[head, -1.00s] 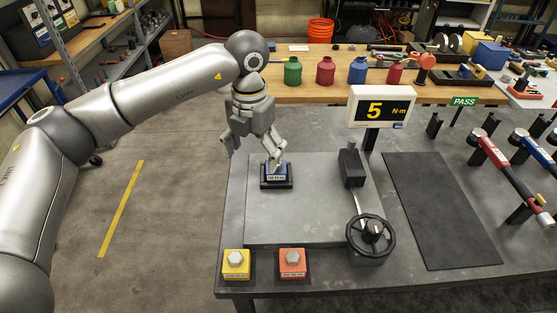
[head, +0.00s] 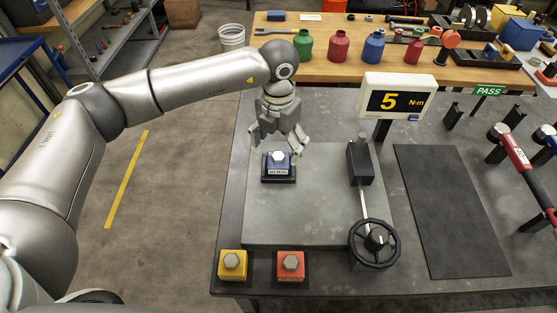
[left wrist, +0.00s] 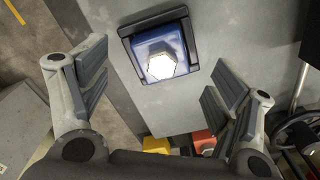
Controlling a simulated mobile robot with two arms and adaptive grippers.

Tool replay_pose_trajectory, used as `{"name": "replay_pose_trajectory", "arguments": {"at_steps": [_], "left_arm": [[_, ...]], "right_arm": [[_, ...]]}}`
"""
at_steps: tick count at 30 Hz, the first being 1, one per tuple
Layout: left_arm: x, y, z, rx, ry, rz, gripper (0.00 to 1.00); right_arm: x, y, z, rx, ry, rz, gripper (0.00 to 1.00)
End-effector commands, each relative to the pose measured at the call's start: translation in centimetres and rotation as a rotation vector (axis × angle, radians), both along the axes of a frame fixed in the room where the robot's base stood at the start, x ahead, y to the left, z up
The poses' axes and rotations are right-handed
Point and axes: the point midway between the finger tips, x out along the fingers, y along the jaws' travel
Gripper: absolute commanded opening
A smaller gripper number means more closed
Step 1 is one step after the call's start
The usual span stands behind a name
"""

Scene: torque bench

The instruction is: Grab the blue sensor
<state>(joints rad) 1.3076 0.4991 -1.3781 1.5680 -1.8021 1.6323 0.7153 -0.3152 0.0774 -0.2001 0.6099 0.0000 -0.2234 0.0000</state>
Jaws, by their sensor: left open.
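The blue sensor (head: 277,161) is a small blue block with a pale hexagonal top. It sits in a dark holder (head: 279,179) on the grey plate of the bench. In the left wrist view the blue sensor (left wrist: 160,56) lies beyond the fingertips, roughly between the two fingers. My left gripper (head: 279,145) is open and empty, just behind and above the sensor in the head view. Its spread fingers also show in the left wrist view (left wrist: 155,95). My right gripper is not in view.
Yellow (head: 233,264) and orange (head: 291,265) sensors stand at the bench's front edge. A black handwheel (head: 374,243) and a display reading 5 N·m (head: 397,99) are to the right. A dark mat (head: 450,205) lies bare. Coloured bottles stand on the wooden bench behind.

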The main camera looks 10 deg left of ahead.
Motion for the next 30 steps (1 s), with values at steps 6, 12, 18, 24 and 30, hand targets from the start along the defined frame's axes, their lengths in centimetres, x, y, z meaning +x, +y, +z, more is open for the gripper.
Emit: {"name": "replay_pose_trajectory", "arguments": {"at_steps": [6, 12, 18, 24, 30], "left_arm": [[-0.4, -0.1, -2.8, 0.002, 0.005, 0.002, 0.83], [-0.4, -0.1, -4.2, 0.001, 0.001, 0.001, 0.83], [-0.4, -0.1, -4.2, 0.000, 0.000, 0.000, 0.79], [-0.4, -0.1, -4.2, 0.000, 0.001, 0.000, 0.53], [-0.4, -0.1, -4.2, 0.001, 0.001, 0.001, 0.27]], "right_arm": [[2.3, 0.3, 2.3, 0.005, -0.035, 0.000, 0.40], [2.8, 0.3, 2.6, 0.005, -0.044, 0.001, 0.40], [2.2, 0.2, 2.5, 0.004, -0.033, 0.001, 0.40], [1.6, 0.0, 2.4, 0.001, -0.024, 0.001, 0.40], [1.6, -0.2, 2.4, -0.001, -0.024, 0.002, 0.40]]}}
